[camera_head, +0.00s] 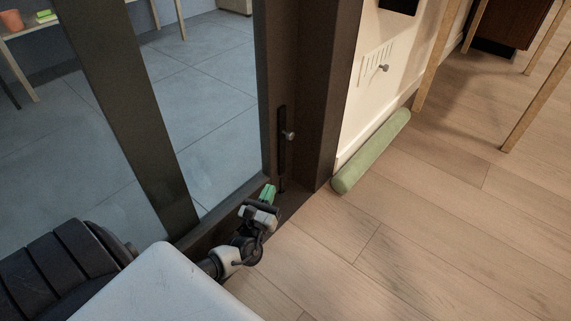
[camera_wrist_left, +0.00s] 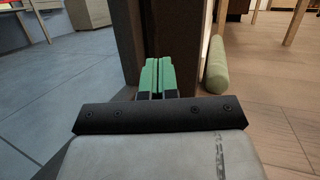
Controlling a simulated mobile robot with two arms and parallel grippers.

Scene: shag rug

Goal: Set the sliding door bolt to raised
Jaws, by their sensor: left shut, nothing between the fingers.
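The door bolt (camera_head: 282,151) is a narrow black strip with a small grey knob (camera_head: 290,135), mounted upright on the dark brown door frame in the head view. Its lower end reaches down near the floor. My left gripper (camera_head: 268,192) has green fingertips and is just below and left of the knob, low by the door's bottom rail. Its fingers are shut with nothing between them; they also show in the left wrist view (camera_wrist_left: 157,76), pointing at the dark frame. I cannot make out the bolt in the wrist view. My right gripper is not in view.
A green bolster (camera_head: 371,150) lies along the cream wall right of the frame. A second small knob (camera_head: 384,68) is on that wall. Wooden legs stand at upper right. The wooden floor (camera_head: 430,230) in front is clear. Blue-grey tiles lie beyond the door.

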